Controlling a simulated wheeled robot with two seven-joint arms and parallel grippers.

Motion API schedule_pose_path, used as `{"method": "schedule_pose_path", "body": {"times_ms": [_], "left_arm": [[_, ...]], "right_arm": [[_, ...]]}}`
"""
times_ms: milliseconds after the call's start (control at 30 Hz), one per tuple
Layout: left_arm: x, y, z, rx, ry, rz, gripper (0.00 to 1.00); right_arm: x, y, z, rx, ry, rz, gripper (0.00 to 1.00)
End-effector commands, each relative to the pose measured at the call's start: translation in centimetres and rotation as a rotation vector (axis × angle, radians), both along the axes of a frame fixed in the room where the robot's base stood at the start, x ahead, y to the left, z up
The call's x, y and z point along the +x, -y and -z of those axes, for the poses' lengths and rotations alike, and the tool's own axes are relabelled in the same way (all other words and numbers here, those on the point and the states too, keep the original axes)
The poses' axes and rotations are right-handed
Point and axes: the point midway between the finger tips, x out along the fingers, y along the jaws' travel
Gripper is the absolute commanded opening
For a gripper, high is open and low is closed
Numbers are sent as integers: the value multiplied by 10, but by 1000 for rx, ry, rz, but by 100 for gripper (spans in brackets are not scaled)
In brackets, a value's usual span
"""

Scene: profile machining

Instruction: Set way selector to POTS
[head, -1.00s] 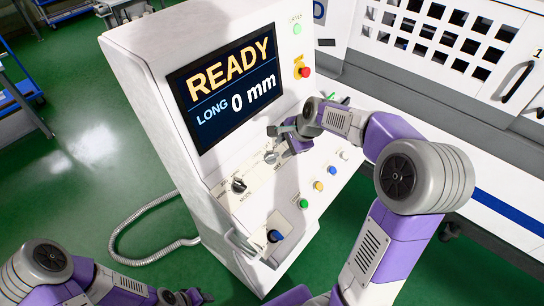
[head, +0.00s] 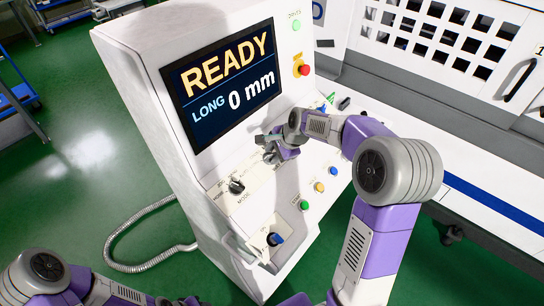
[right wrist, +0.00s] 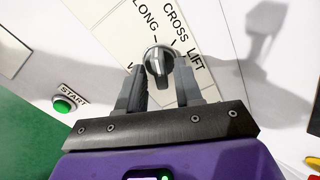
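The way selector (right wrist: 158,60) is a dark round knob with a pale pointer bar, set in a cream label plate. LONG, CROSS and LIFT can be read around it; I see no POTS label. The pointer bar lies close to the LONG mark. My right gripper (right wrist: 160,80) has its two fingers apart, one on either side of the knob, with a gap between them; contact is not clear. In the head view my right gripper (head: 272,147) covers the selector. My left gripper (head: 185,301) is low at the bottom edge, partly cut off.
The console screen (head: 220,85) reads READY, LONG, 0 mm. A MODE knob (head: 236,186) sits left of the selector. The green START button (right wrist: 64,103) and a red emergency button (head: 304,70) are nearby. A blue-topped knob or handle (head: 275,239) is below.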

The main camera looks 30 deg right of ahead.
Motion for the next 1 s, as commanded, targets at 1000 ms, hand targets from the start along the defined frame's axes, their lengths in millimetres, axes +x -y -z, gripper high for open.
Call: {"method": "schedule_pose_path", "body": {"times_ms": [1000], "left_arm": [[0,0,-35,0,0,0,43]], "right_arm": [[0,0,-3,130,-55,265,0]]}}
